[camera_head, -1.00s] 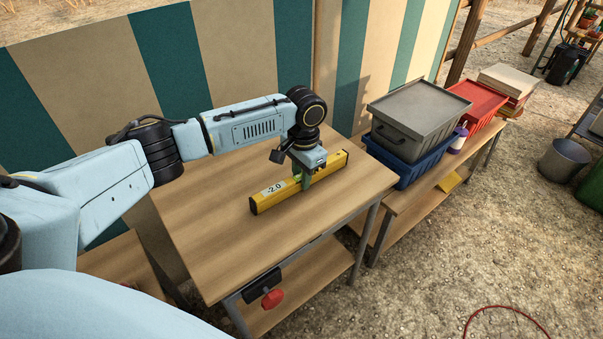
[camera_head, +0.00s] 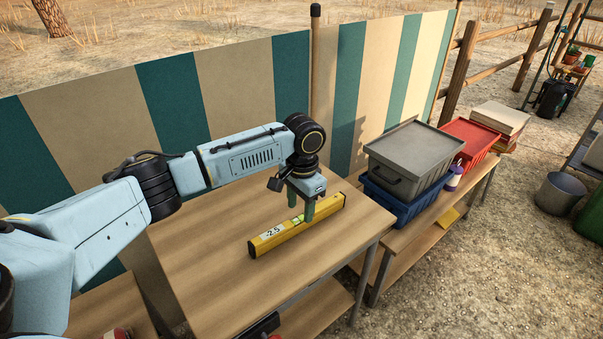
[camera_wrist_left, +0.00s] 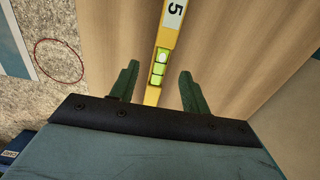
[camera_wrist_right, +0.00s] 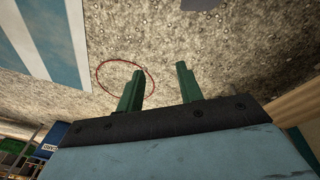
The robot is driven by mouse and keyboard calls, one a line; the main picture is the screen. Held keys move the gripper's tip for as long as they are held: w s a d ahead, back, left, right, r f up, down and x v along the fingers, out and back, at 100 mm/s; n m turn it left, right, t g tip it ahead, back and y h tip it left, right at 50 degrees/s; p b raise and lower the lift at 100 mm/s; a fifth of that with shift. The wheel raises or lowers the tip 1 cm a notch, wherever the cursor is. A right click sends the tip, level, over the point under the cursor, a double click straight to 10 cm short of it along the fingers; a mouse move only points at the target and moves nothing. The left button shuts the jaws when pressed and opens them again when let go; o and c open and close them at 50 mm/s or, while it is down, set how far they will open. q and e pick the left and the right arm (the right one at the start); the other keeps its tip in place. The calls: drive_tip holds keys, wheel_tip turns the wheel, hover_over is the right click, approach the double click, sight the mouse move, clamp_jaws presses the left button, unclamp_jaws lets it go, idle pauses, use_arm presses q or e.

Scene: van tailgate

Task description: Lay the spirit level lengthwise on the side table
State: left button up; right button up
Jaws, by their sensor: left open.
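The yellow spirit level (camera_head: 275,238) lies on the wooden side table (camera_head: 205,265), roughly along the table's long direction. My left gripper (camera_head: 303,213) is open above the level's middle. In the left wrist view its two fingers (camera_wrist_left: 158,88) stand apart, one on each side of the level, with gaps visible. My right gripper (camera_wrist_right: 158,85) is open and empty over gravel in the right wrist view; it is not in the head view.
A second bench (camera_head: 430,215) stands to the right of the table. It carries a grey lidded crate (camera_head: 415,150) on a blue crate (camera_head: 400,203), a red crate (camera_head: 467,140) and a purple-and-white bottle (camera_head: 454,177). A striped screen (camera_head: 225,100) stands behind. The table's left part is clear.

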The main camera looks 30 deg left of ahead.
use_arm(q)
wheel_tip(320, 180, up, 9)
drive_tip(key=p, duration=0.2)
drive_tip(key=shift+w, duration=0.15)
use_arm(e)
drive_tip(key=s+f, duration=0.5)
drive_tip(key=s, duration=0.1)
drive_tip(key=shift+d, duration=0.45)
use_arm(q)
drive_tip(key=shift+p, duration=0.3)
use_arm(e)
drive_tip(key=shift+r, duration=0.15)
